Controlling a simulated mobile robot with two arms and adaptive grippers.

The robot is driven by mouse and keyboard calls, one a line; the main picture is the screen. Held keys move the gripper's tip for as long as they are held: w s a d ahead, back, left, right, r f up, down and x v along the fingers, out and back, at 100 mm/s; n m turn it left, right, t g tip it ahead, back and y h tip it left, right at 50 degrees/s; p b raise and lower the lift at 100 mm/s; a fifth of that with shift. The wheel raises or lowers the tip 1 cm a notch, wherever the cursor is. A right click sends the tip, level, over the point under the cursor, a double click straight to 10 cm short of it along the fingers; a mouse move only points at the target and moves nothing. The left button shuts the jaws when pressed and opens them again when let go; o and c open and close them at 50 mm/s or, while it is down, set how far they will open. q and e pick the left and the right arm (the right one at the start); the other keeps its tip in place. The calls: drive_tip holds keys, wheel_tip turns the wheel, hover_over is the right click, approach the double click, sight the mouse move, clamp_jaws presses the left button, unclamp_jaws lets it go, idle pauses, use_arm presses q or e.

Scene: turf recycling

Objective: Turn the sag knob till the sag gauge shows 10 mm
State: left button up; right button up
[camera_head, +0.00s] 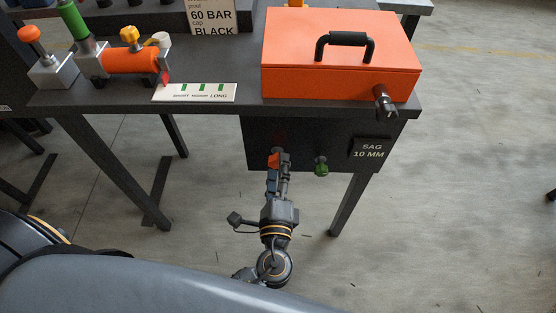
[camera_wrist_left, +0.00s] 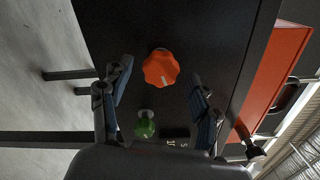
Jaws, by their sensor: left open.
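An orange scalloped knob (camera_wrist_left: 161,67) sits on the dark front panel (camera_head: 258,140) under the table. A green knob (camera_head: 321,167) is to its right in the head view; it also shows in the wrist view (camera_wrist_left: 145,124). I cannot tell from a label which one is the sag knob. A plate reading SAG 10 MM (camera_head: 370,150) is on the panel's right. No gauge scale or needle is readable. My left gripper (camera_head: 277,158) is open in front of the orange knob. In the wrist view its fingers are spread to either side of the knob; contact cannot be told.
An orange box (camera_head: 340,85) with a black handle stands on the table above the panel, a dark fitting (camera_head: 384,101) at its right corner. A strip with green marks (camera_head: 196,92) and an orange cylinder (camera_head: 130,60) are to the left. Table legs flank the arm.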

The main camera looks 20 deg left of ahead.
use_arm(q)
drive_tip(key=v, duration=0.9)
